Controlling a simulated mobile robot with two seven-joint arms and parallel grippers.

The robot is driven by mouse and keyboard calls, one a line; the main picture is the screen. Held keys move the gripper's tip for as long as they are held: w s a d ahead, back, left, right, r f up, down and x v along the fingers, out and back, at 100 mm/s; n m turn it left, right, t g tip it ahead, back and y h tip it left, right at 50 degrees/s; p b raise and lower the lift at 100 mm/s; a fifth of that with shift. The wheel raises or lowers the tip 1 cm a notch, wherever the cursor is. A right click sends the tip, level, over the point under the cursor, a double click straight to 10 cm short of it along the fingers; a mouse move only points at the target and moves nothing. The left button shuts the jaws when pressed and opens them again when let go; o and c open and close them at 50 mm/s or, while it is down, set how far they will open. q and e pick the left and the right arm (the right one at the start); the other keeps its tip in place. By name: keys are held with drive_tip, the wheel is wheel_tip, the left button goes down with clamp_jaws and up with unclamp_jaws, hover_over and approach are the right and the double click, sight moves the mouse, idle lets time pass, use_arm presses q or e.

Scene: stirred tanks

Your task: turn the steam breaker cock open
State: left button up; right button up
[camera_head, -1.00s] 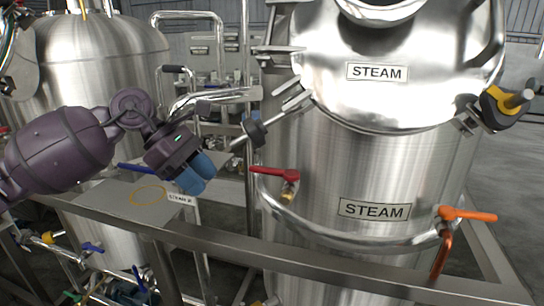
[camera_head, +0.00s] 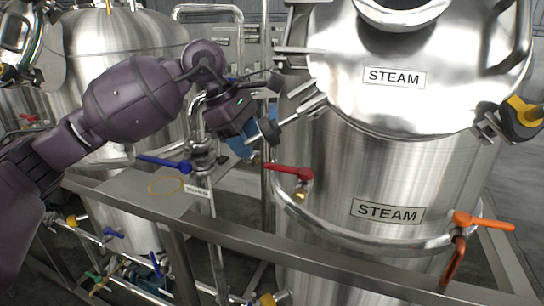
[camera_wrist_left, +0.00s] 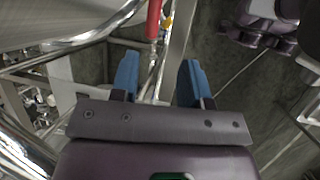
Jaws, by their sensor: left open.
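A steel tank marked STEAM (camera_head: 385,165) stands at the right. A red lever handle (camera_head: 290,171) sits on its front left side above a small brass fitting. In the left wrist view a red handle (camera_wrist_left: 153,20) shows at the top, ahead of the fingers. An orange lever handle (camera_head: 485,221) is on the tank's right side. A blue lever handle (camera_head: 160,162) is on the left, near a small label too small to read surely. My left gripper (camera_head: 242,146) is near the red handle, up and left of it, apart and empty; its blue fingers (camera_wrist_left: 158,82) are spread.
A steel rail (camera_head: 300,262) runs across the front. A second tank (camera_head: 115,50) stands at the left. A flat plate (camera_head: 135,190) with a yellow ring lies below my arm.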

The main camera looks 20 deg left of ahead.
sight(273, 165)
use_arm(q)
drive_tip(key=d+f, duration=0.1)
drive_tip(key=w+d+f, duration=0.1)
drive_tip(key=d+f, duration=0.1)
drive_tip(key=d, duration=0.1)
drive_tip(key=shift+w+f, duration=0.25)
drive_tip(key=shift+w, duration=0.1)
drive_tip(key=shift+w+d+f, duration=0.1)
drive_tip(key=shift+d+f, duration=0.1)
drive_tip(key=shift+f, duration=0.35)
use_arm(e)
drive_tip(key=shift+s+d+r, duration=0.1)
drive_tip(key=shift+s+d, duration=0.05)
drive_tip(key=shift+s, duration=0.15)
use_arm(q)
drive_tip(key=shift+c, duration=0.2)
